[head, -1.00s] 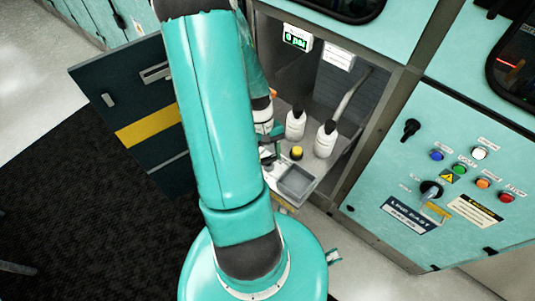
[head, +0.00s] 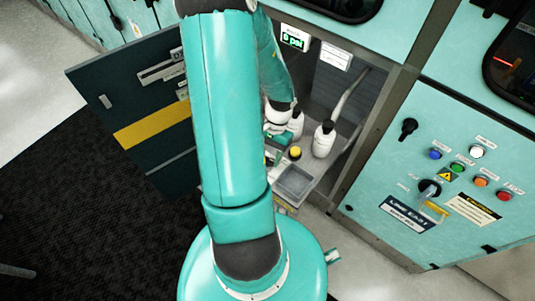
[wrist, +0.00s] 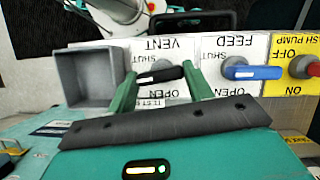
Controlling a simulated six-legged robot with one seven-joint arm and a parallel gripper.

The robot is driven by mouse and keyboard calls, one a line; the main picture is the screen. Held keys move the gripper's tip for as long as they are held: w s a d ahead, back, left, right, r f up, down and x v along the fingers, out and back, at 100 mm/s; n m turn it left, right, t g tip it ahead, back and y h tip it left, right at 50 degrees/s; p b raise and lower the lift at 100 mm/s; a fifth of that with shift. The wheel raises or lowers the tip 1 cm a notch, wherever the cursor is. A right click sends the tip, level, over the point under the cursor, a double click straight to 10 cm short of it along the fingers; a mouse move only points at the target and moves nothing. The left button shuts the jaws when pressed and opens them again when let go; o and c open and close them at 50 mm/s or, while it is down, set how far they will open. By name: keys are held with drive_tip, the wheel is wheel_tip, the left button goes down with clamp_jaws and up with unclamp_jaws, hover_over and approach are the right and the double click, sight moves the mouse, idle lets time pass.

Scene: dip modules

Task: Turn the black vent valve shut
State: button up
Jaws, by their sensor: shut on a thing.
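The black vent valve handle (wrist: 164,74) shows in the wrist view on a white plate marked VENT, with SHUT and OPEN labels on either side. It lies nearly across the picture, slightly tilted, with a white mark towards its left end. My gripper (wrist: 161,80) has its green fingers on either side of the handle, one near each end, and is shut on it. In the head view, my gripper (head: 274,156) is low inside the open cabinet, and my arm hides the vent valve.
A blue feed handle (wrist: 250,72) and a red knob (wrist: 304,66) on a yellow plate sit right of the valve. A grey tray (wrist: 62,80) is at left.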

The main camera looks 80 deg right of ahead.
drive_tip(key=shift+m+t, duration=0.3)
drive_tip(key=shift+m, duration=0.6)
drive_tip(key=o, duration=1)
drive_tip(key=v, duration=1.4)
drive_tip(key=shift+s+a, duration=0.1)
drive_tip(key=shift+a, duration=0.05)
